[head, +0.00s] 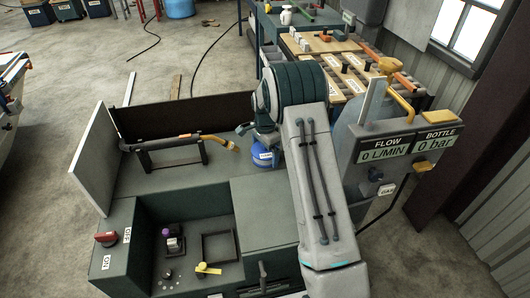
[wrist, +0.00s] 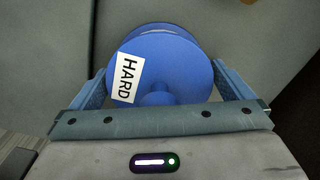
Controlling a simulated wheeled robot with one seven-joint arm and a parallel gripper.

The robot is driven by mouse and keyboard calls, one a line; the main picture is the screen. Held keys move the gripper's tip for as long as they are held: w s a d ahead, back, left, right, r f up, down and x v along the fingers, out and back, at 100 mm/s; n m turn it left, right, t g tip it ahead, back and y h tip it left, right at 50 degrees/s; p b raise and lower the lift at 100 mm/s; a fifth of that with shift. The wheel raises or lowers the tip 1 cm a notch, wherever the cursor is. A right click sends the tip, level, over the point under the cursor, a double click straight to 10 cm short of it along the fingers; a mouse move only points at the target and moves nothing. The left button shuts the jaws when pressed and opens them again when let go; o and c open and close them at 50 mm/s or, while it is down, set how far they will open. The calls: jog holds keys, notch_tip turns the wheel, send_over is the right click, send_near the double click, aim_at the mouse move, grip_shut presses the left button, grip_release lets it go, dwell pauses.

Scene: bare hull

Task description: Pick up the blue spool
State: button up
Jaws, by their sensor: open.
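The blue spool (head: 262,157) stands on the grey-green bench top, right of the black torch rest, partly hidden behind my arm in the head view. In the wrist view the blue spool (wrist: 178,72) shows its round flange with a white label reading HARD. My gripper (wrist: 166,85) is open, with one blue-grey finger on each side of the spool. The spool sits between the fingers, close to both; I cannot tell whether either touches it. In the head view my gripper is mostly hidden by my arm.
A torch (head: 190,138) lies on a black rest left of the spool. A low dark wall (head: 185,115) runs behind it. In front is a recessed bay (head: 150,230) with small parts. The gauge panel (head: 408,148) stands to the right. The bench around the spool looks clear.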

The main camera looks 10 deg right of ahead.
jog(key=c, duration=1)
jog(key=shift+r, duration=0.15)
jog(key=shift+c, duration=0.2)
